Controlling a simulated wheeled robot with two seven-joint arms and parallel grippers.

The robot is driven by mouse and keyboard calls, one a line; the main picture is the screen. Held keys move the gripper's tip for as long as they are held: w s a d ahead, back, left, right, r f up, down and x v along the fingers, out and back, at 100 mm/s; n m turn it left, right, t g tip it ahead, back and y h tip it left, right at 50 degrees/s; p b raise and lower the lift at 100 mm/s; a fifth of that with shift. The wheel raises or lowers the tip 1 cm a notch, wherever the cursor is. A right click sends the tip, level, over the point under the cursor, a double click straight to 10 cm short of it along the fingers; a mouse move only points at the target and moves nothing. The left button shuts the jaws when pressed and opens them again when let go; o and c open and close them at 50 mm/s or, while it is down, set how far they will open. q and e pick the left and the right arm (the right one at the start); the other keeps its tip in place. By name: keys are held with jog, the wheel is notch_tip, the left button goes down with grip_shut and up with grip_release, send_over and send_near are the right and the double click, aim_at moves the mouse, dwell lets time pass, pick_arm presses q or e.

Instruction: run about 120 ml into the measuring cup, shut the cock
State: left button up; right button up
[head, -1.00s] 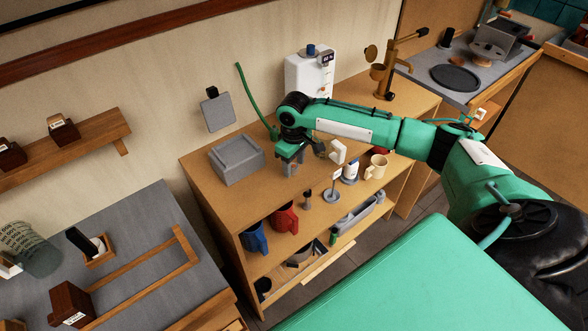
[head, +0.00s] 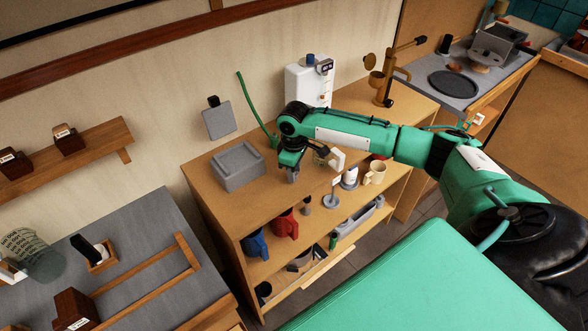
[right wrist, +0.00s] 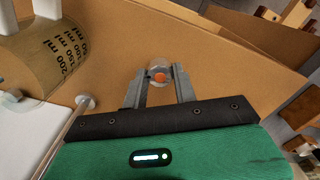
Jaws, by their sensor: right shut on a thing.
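My right gripper (head: 292,174) is low over the wooden counter. In the right wrist view its fingers (right wrist: 158,88) are shut on a small round grey piece (right wrist: 158,66) with an orange centre. I cannot tell whether this piece is the cock. The measuring cup (right wrist: 48,58), clear with black ml marks, shows at the upper left of that view, beside the fingers and apart from them. Its fill cannot be read. In the head view the white dispenser (head: 308,82) stands at the counter's back, its lower part hidden by my right arm. My left gripper is out of view.
A grey open box (head: 238,166) stands left of the gripper. A brass press (head: 384,82) stands farther right. Blue (head: 254,242) and red (head: 285,224) mugs are on the shelf below.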

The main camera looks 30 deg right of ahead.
jog(key=shift+n, duration=0.9)
jog(key=shift+r+n+p, duration=0.15)
jog(key=shift+n+p, duration=0.45)
jog(key=shift+p, duration=0.2)
jog(key=shift+n+p, duration=0.3)
jog(key=shift+n, duration=0.4)
jog(key=shift+f, duration=0.2)
dwell(0.6)
